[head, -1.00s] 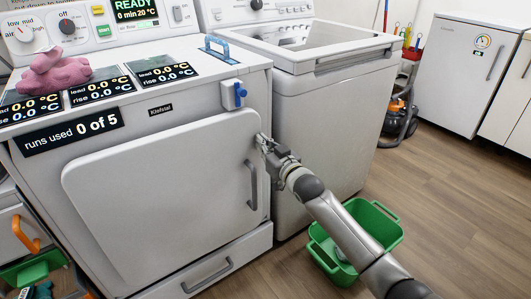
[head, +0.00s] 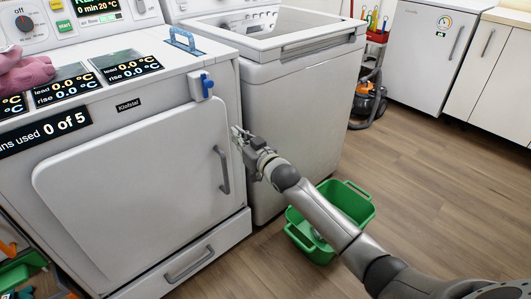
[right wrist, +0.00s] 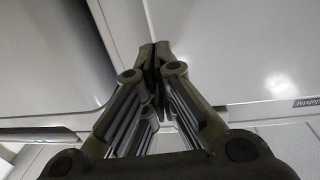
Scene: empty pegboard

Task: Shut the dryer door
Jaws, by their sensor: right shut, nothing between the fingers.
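The white dryer door (head: 125,185) is on the dryer front (head: 185,85) in the head view, with a grey handle (head: 222,170) near its right edge. The door looks flush or nearly so; I cannot tell whether it is latched. My right gripper (head: 237,135) is shut and empty at the door's upper right edge, right of the handle; contact is not clear. In the right wrist view its fingertips (right wrist: 154,52) meet in front of white panels.
A second white appliance (head: 300,130) stands close on the dryer's right. A green basket (head: 355,205) is on the floor below my right arm. A blue latch-like part (head: 207,85) sits above the door. The wooden floor at right is open.

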